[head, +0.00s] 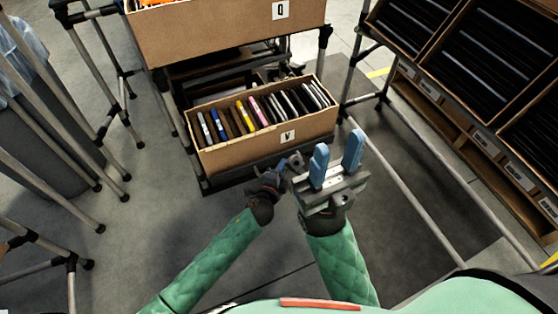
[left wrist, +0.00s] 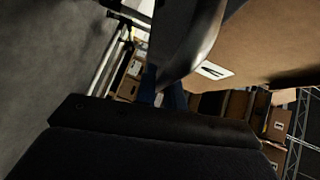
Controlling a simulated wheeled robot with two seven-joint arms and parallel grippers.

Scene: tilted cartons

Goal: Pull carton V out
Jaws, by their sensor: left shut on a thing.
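Carton V (head: 250,147) is a brown open-topped box on the lower shelf, filled with a row of thin upright items in several colours. Its white label with a V (head: 288,137) faces me. My left gripper (head: 293,161) is at the lower part of the carton's front, below the label, shut on the carton; its exact contact is hard to see. A brown carton face with a white label fills the upper right of the left wrist view (left wrist: 255,45). My right gripper (head: 337,160) has its two blue fingers apart, empty, just right of the left one.
Carton Q (head: 225,32) sits on the shelf above carton V. The shelf frame's metal posts (head: 327,45) stand on both sides. A rack of tilted dark bins (head: 470,60) is at the right. Grey floor (head: 150,200) is clear at the left front.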

